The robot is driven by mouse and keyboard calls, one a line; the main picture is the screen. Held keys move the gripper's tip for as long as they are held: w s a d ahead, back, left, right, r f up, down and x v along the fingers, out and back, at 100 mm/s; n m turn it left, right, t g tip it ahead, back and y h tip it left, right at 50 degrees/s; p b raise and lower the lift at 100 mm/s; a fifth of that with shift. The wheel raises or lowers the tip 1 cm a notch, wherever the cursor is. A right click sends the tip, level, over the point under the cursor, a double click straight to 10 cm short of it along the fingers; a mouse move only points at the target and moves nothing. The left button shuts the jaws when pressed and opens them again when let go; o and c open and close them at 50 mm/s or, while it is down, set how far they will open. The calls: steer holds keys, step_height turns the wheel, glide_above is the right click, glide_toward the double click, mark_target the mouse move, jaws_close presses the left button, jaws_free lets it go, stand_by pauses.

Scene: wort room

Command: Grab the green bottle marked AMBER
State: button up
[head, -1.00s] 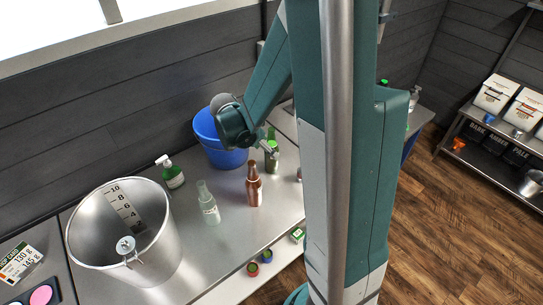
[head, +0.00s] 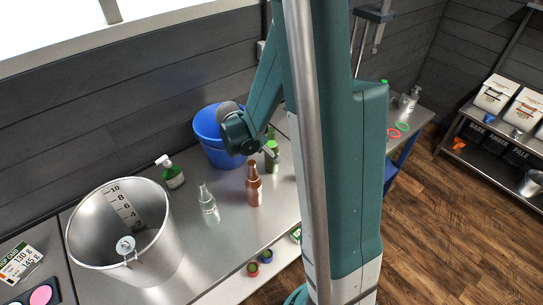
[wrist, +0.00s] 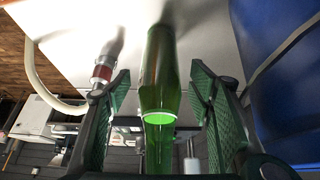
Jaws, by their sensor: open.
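A green bottle (wrist: 158,75) stands out in the wrist view, in the middle between the two fingers of my gripper (wrist: 162,105). Its bright green round end faces the camera, and I see space on both sides of the glass. No marking on it is readable. In the head view a green bottle (head: 271,163) stands on the steel bench, just beside my gripper (head: 268,149), which partly covers it. My gripper is open, its fingers to either side of the bottle and not closed on it.
A blue bucket (head: 213,152) stands close to my gripper; its blue wall (wrist: 285,70) fills the right of the wrist view. A brown bottle (head: 254,187), a clear bottle (head: 208,207), a green pump bottle (head: 172,176) and a large steel pot (head: 95,245) share the bench.

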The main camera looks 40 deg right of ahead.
steer(key=shift+x, duration=1.3)
steer(key=c, duration=1.3)
